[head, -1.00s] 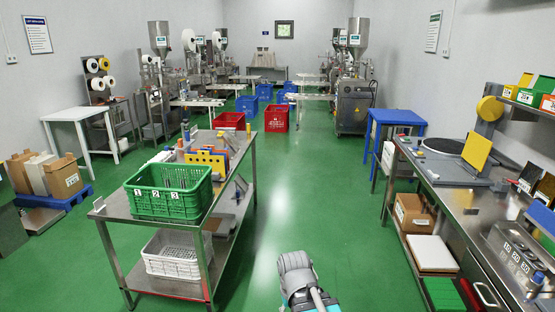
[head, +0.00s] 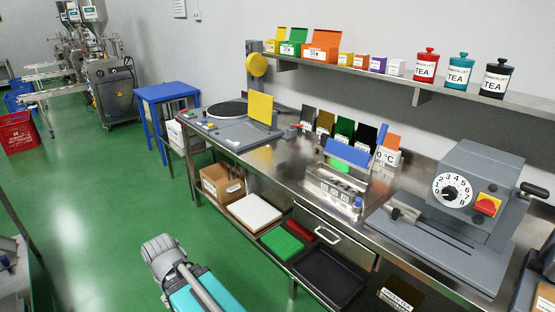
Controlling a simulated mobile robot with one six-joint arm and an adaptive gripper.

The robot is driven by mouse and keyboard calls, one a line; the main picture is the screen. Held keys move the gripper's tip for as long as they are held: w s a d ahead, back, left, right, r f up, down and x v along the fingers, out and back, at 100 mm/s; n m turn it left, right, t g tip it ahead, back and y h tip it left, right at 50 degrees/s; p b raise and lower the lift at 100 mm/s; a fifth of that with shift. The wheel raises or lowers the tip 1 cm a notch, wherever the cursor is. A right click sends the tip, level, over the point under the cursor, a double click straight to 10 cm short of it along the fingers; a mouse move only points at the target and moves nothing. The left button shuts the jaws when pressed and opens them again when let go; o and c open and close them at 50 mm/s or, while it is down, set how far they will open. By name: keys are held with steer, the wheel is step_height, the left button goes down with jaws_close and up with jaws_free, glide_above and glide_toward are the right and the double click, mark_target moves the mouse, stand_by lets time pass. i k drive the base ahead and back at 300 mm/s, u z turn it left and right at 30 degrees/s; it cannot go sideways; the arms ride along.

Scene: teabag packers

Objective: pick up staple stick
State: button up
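I cannot make out a staple stick for certain in the head view. The steel bench (head: 280,170) along the right wall carries several small items. Among them is a steel holder with small compartments (head: 335,195) and a blue top, too small to read in detail. Part of my own arm, grey and teal, shows at the bottom left of centre over the green floor, apart from the bench. My gripper itself does not show.
A grey machine with a numbered dial (head: 452,190) stands on the bench at right. A turntable unit (head: 232,122) is at its far end. A shelf (head: 395,82) holds boxes and tea jars. A blue table (head: 166,93) stands beyond. Green floor (head: 95,200) is clear at left.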

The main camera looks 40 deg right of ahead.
mark_target(281, 164)
steer(key=z, duration=0.25)
steer(key=i, duration=0.6)
steer(key=z, duration=0.85)
steer(key=i, duration=0.7)
steer(key=z, duration=0.4)
steer(key=k, duration=0.85)
steer(key=z, duration=0.15)
steer(key=i, duration=0.85)
